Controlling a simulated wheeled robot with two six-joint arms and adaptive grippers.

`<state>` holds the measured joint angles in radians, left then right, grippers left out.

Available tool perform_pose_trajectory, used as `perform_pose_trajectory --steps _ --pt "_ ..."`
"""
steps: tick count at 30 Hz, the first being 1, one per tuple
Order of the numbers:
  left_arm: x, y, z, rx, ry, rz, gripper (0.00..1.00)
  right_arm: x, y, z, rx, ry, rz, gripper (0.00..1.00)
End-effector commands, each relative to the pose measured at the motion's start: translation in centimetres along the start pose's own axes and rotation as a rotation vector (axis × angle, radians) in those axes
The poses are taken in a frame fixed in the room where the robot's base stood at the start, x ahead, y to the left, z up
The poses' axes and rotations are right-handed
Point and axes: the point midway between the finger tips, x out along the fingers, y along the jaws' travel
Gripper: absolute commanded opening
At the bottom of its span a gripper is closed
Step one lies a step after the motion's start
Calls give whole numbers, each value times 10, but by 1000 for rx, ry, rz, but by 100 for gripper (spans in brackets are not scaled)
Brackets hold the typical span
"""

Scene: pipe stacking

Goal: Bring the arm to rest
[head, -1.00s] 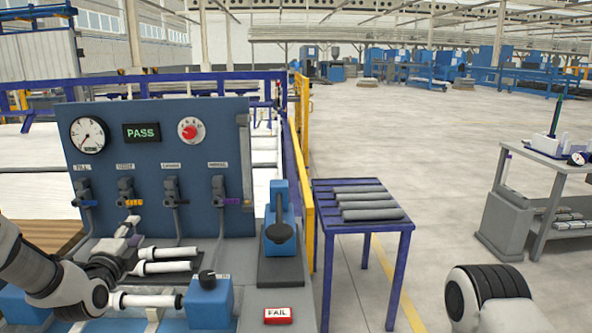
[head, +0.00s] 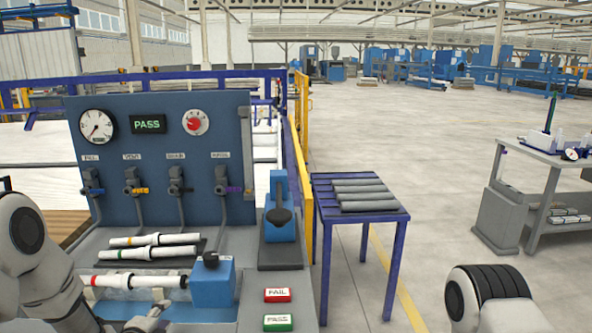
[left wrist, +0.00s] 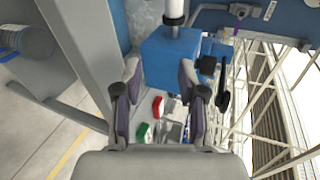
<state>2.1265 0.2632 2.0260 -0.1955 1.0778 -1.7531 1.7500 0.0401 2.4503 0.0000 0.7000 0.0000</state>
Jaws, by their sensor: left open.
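My left arm comes in from the left in the head view, with its left gripper (head: 150,319) low at the bottom edge, in front of the bench fixture. The left wrist view shows the gripper's two fingers (left wrist: 163,100) spread, with no object between them. A white pipe with red and dark bands (head: 135,281) lies in the front fixture, its right end at a blue block (head: 212,283). Two more white pipes (head: 155,239) lie on a dark rack behind it. My right gripper is out of view.
A blue test panel (head: 160,190) with a PASS display stands behind the pipes. A red FAIL button (head: 277,295) and a green button (head: 277,322) are at the bench's right. A purple table (head: 362,216) holds several grey pipes. Open floor lies beyond.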

Motion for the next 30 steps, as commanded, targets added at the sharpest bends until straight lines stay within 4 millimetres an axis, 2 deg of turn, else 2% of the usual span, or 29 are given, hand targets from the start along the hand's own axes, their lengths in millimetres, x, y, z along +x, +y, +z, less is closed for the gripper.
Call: perform_pose_trajectory --steps 1,5,6,8,9,11,12,14,15,16,19,21,24,30 --pt "-4 36 -11 -11 15 69 41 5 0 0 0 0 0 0" --pt "-33 141 -41 -131 34 305 41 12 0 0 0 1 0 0" --pt "-48 174 -50 -190 28 388 41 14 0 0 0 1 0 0" --pt "-75 220 -63 -296 1 518 41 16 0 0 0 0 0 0" --pt "-96 250 -70 -374 -30 607 41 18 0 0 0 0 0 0" --pt "-133 289 -80 -512 -105 741 41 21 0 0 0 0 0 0" --pt "-160 313 -85 -617 -178 830 41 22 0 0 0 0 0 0" --pt "-206 341 -90 -804 -340 952 41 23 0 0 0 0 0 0" --pt "-229 347 -90 -934 -461 993 41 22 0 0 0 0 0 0" --pt "-242 348 -90 -1027 -547 1008 41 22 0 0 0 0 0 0" --pt "-267 353 -88 -1276 -788 1001 41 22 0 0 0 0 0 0" --pt "-269 355 -88 -1387 -883 972 41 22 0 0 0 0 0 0" --pt "-270 355 -88 -1458 -937 947 41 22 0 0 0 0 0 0" --pt "-269 355 -88 -1466 -939 942 41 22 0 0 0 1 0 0"
